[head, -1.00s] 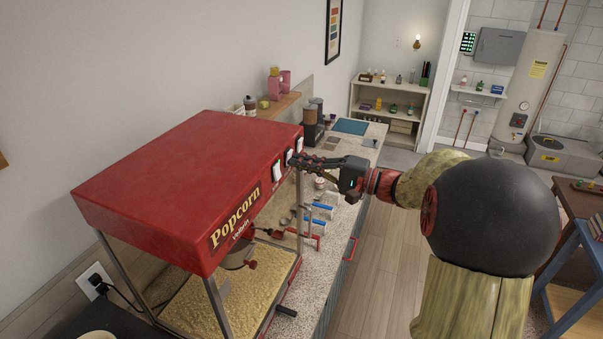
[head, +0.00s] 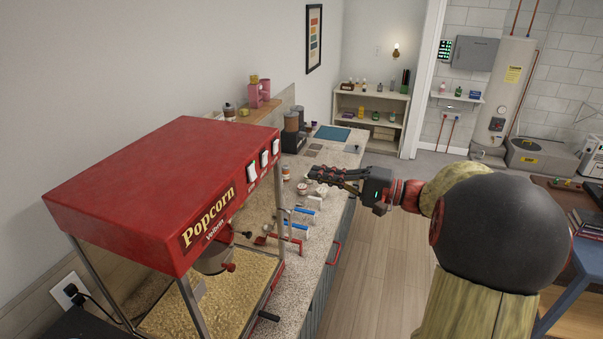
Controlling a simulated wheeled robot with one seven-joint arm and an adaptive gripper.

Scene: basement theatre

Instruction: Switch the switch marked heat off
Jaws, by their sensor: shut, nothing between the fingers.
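The red popcorn machine (head: 150,180) stands on the counter at the left. Several white rocker switches (head: 264,160) sit in a row on its red front panel, right of the Popcorn lettering. Their labels are too small to read, so I cannot tell which is marked heat. My gripper (head: 312,172) is shut and empty. It is held above the counter, to the right of the switches, with a gap between its fingertips and the panel. The fingers point left toward the machine.
A red handle (head: 333,253) sticks out from the counter front. The wooden floor (head: 375,265) beside it is clear. A blue-framed table (head: 570,270) stands at the right.

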